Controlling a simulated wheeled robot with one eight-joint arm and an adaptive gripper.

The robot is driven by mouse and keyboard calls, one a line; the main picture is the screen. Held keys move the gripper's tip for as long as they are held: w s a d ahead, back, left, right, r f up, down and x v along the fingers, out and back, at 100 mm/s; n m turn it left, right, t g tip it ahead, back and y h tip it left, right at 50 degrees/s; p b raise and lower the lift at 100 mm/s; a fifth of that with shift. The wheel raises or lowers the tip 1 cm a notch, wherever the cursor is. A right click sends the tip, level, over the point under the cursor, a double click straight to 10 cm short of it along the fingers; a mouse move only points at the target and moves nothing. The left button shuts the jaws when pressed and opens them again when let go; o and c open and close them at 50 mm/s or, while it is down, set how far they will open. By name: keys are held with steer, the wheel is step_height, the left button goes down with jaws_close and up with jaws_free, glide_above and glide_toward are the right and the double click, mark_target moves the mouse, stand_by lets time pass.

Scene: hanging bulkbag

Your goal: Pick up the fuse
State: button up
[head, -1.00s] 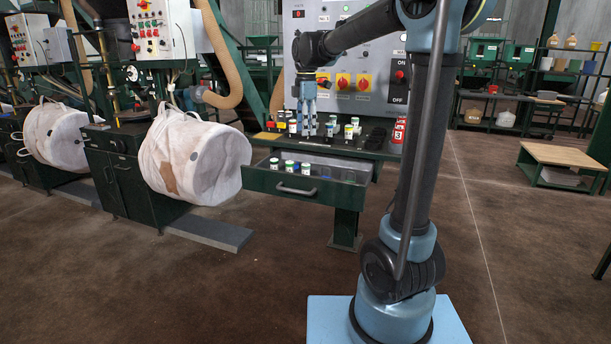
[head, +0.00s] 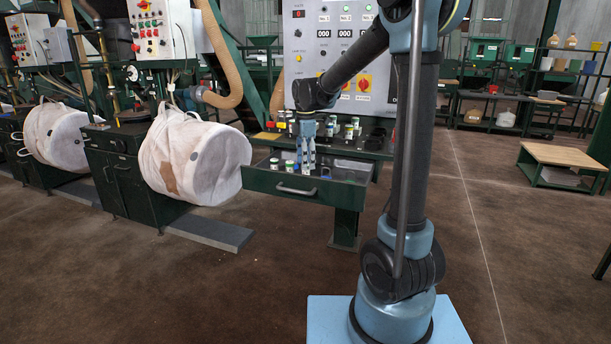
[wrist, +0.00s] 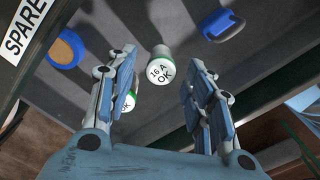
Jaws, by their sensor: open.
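A second green-and-white fuse (wrist: 127,101) is partly hidden behind my left finger. My gripper (wrist: 160,62) is open, with nothing held between its fingers. In the head view my gripper (head: 306,170) points down into the open drawer (head: 265,181), just right of the small white-and-green fuses (head: 289,165). Whether a finger touches a fuse cannot be told.
A blue-rimmed brown piece (wrist: 64,50) and a blue-capped piece (wrist: 221,24) lie in the drawer. A "SPARE" label (wrist: 24,27) is on the drawer's edge. Several more small cylinders (head: 349,131) stand on the bench behind, below the control panel (head: 322,60).

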mark_target(306, 172)
steer(key=shift+f, duration=1.2)
steer(key=shift+c, duration=0.6)
jaws_close()
